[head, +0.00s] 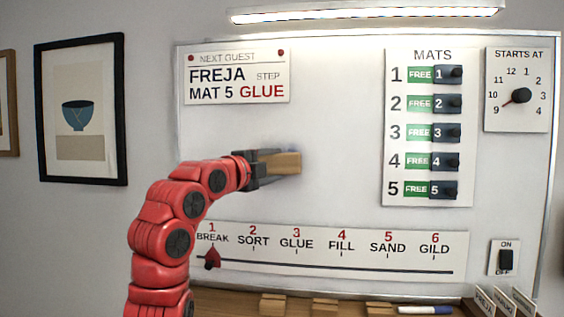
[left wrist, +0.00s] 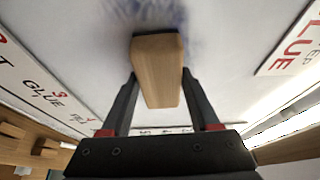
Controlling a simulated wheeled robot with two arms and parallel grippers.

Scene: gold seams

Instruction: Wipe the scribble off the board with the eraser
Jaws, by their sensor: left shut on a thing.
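The whiteboard (head: 340,110) fills the middle of the head view. My left gripper (head: 272,166) is shut on the wooden eraser (head: 287,163), which is up at the board's face. In the left wrist view the eraser (left wrist: 158,70) sits between the two fingers, its dark pad end toward the board. A faint bluish scribble smudge (left wrist: 165,16) shows on the board just past the eraser. In the head view the scribble is mostly hidden behind the gripper and eraser. My right gripper is not in view.
A step strip (head: 330,250) with a red pointer (head: 212,258) lies below the gripper. A mats panel (head: 428,127) with several sliders is to the right. A name card (head: 237,77) is above. A shelf below holds wooden blocks (head: 325,306) and a marker (head: 425,310).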

